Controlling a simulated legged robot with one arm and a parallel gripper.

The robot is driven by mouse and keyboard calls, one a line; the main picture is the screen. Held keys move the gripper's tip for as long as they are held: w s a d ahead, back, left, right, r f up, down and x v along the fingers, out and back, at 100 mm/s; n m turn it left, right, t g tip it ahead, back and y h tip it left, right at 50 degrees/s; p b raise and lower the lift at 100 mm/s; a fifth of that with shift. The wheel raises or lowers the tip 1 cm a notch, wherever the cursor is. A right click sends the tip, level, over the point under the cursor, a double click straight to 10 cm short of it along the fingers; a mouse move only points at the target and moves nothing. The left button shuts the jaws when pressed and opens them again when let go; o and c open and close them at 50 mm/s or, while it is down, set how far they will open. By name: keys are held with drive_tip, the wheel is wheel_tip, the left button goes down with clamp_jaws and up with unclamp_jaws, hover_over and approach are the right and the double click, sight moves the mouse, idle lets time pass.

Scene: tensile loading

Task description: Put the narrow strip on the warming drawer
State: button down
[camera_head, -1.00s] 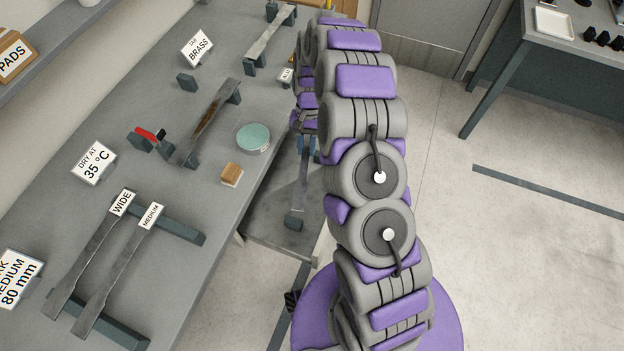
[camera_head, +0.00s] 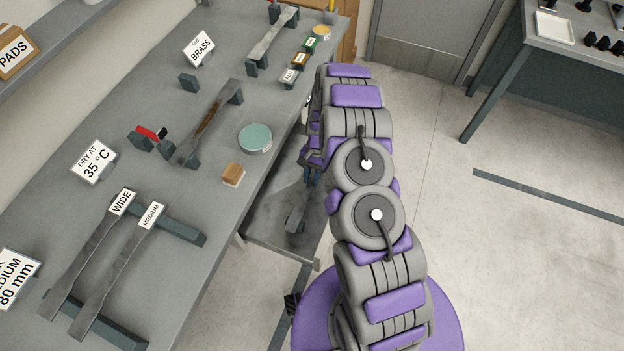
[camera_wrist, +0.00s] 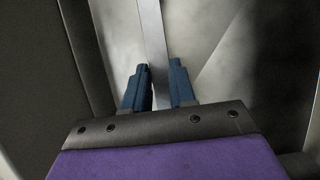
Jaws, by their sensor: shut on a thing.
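The warming drawer (camera_head: 268,232) is a grey metal tray pulled out below the bench's right edge in the head view. My gripper (camera_head: 313,178) is over the drawer, partly hidden by my arm. In the wrist view my gripper (camera_wrist: 160,82) has its blue fingers on both sides of the narrow strip (camera_wrist: 153,40), a thin silvery metal piece running up the picture. A grey piece (camera_head: 297,212) shows below the gripper over the drawer. It looks like the strip's end, but I cannot tell whether it touches the drawer.
The bench holds the wide (camera_head: 85,255) and medium (camera_head: 118,270) strips on a rack, a brownish strip (camera_head: 208,122) on blocks, a green round tin (camera_head: 254,138) and a small wooden block (camera_head: 233,175). My arm fills the middle. Open floor lies right.

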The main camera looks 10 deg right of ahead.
drive_tip(key=shift+a+f, duration=0.15)
drive_tip(key=shift+f, duration=0.55)
drive_tip(key=shift+r, duration=0.1)
drive_tip(key=shift+d, duration=0.2)
drive_tip(key=c, duration=0.9)
unclamp_jaws()
drive_tip(key=shift+a, duration=0.15)
